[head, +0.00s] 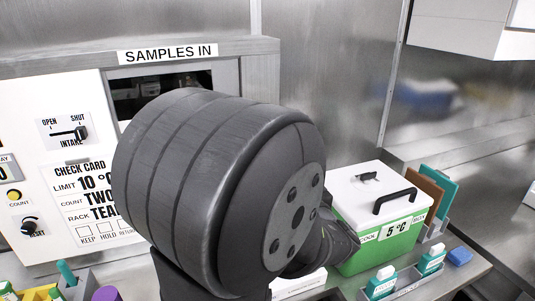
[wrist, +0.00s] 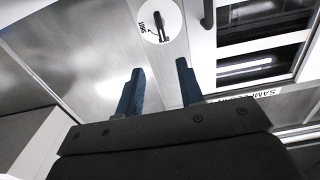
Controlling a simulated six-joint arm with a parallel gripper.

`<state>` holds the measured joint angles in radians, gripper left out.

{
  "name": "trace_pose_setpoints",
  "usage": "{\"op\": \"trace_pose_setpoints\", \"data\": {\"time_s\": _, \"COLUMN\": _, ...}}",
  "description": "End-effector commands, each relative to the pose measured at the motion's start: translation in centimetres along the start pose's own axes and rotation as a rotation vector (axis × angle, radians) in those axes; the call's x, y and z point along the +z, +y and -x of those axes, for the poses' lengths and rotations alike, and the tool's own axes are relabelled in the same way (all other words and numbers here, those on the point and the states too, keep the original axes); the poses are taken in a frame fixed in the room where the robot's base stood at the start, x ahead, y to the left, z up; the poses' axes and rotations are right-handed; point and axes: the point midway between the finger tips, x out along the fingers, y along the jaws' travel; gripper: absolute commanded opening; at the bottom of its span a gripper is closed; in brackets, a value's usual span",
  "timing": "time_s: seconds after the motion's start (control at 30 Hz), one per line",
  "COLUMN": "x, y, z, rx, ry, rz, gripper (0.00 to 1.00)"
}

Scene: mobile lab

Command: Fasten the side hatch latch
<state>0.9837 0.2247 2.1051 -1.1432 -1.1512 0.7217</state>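The latch (wrist: 158,26) is a dark bar on a round white plate at the top of the wrist view, with small lettering beside it that I cannot read surely. The plate sits on a metal panel. My gripper (wrist: 160,80) shows two blue fingers, spread apart with nothing between them. The latch lies beyond the fingertips and apart from them in the picture. A dark handle (wrist: 208,14) stands just right of the plate. In the head view my arm fills the middle and hides my fingers, and I cannot make out the latch there.
In the head view, the cabinet with the SAMPLES IN sign (head: 168,53) has an intake lever (head: 80,132) at left. A green cool box (head: 380,245) with a white lid and racks (head: 405,283) crowd the bench at right. A white cupboard (head: 465,25) hangs upper right.

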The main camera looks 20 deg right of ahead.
Motion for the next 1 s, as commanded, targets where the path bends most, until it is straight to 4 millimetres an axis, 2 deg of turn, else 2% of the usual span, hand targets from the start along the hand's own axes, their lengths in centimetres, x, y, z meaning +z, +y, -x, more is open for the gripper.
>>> {"op": "trace_pose_setpoints", "data": {"time_s": 0.13, "x": -0.2, "y": 0.0, "z": -0.8, "rx": -0.004, "ry": 0.009, "rz": 0.002, "gripper": 0.35}}
{"op": "trace_pose_setpoints", "data": {"time_s": 0.27, "x": -0.1, "y": -0.1, "z": -2.8, "rx": -0.007, "ry": 0.007, "rz": 0.000, "gripper": 0.35}}
{"op": "trace_pose_setpoints", "data": {"time_s": 0.7, "x": -0.1, "y": -0.2, "z": -12.3, "rx": -0.006, "ry": 0.006, "rz": -0.001, "gripper": 0.35}}
{"op": "trace_pose_setpoints", "data": {"time_s": 0.9, "x": -0.2, "y": -0.1, "z": -15.6, "rx": -0.004, "ry": 0.006, "rz": 0.001, "gripper": 0.35}}
{"op": "trace_pose_setpoints", "data": {"time_s": 1.0, "x": -0.2, "y": -0.1, "z": -16.6, "rx": -0.004, "ry": 0.006, "rz": 0.000, "gripper": 0.35}}
